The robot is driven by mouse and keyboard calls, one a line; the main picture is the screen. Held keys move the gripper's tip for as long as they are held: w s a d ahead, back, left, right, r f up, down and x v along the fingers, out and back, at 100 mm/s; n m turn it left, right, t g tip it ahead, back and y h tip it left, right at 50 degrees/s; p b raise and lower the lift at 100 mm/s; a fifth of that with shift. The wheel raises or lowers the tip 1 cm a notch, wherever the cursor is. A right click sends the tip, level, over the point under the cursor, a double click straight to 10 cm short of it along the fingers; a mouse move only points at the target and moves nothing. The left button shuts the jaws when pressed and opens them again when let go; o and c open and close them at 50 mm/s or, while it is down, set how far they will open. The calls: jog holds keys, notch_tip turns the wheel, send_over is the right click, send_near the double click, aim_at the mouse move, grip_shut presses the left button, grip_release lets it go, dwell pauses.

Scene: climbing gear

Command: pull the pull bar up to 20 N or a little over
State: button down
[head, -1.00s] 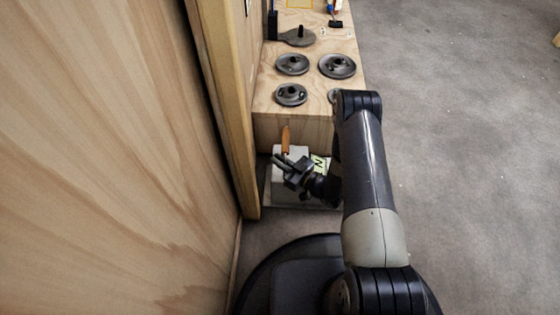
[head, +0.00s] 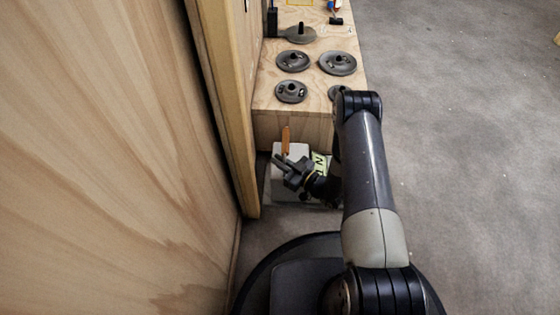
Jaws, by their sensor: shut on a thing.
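My gripper (head: 280,160) is in the head view, low in front of the wooden box at the centre. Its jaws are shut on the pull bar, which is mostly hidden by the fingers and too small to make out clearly. An upright orange piece (head: 286,138) shows just beyond the fingertips. A pale block (head: 293,149) stands behind and around the jaws. A pale green label marked N (head: 319,162) shows right of the gripper, partly covered by my wrist. No force reading is legible.
A wooden box (head: 290,127) behind the gripper carries several grey discs, one a round disc (head: 338,63) at the right. A tall wooden panel (head: 110,150) with a post (head: 228,120) closes off the left. Grey floor (head: 460,170) is open at right.

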jog(key=shift+f+b, duration=0.3)
jog(key=shift+f, duration=0.65)
jog(key=c, duration=1.4)
grip_release()
jog(key=shift+f, duration=0.15)
jog(key=shift+c, duration=0.2)
jog(key=shift+d, duration=0.1)
jog(key=p+v, duration=0.3)
jog(key=v, duration=0.7)
jog(key=shift+s+d, duration=0.2)
jog(key=shift+d, duration=0.05)
